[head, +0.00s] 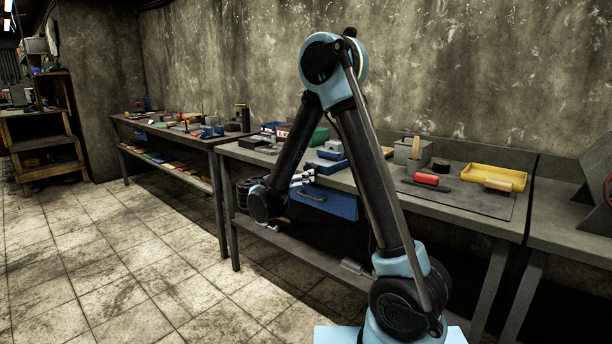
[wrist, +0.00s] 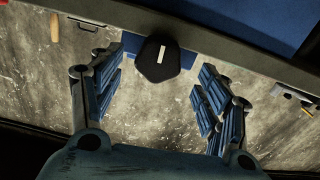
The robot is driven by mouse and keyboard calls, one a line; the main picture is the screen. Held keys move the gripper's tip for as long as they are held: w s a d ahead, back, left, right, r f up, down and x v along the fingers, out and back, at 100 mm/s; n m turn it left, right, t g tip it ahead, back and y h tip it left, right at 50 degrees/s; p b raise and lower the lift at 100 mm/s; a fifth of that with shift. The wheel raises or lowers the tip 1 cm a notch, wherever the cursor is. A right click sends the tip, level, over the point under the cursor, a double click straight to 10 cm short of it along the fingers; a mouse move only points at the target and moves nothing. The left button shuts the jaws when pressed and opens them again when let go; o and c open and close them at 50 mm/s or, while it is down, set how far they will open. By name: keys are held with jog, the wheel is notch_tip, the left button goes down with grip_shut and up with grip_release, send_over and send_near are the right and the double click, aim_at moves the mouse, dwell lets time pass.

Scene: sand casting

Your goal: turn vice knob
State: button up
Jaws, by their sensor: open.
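In the wrist view a dark, roughly pentagonal knob (wrist: 155,73) with a short white mark on its face sits at the upper middle. A strip of blue (wrist: 130,42) shows beside it; I cannot tell which body it belongs to. My gripper (wrist: 160,66) is open, one finger on each side of the knob, with visible gaps on both sides. No contact shows. In the head view my gripper (head: 299,179) is at the front edge of the bench, near the blue drawer, partly hidden by my arm. The knob is not distinguishable there.
A second bench (head: 150,128) stands left. The tiled floor (head: 110,260) is clear.

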jog(key=x, duration=0.4)
jog(key=shift+d, duration=0.1)
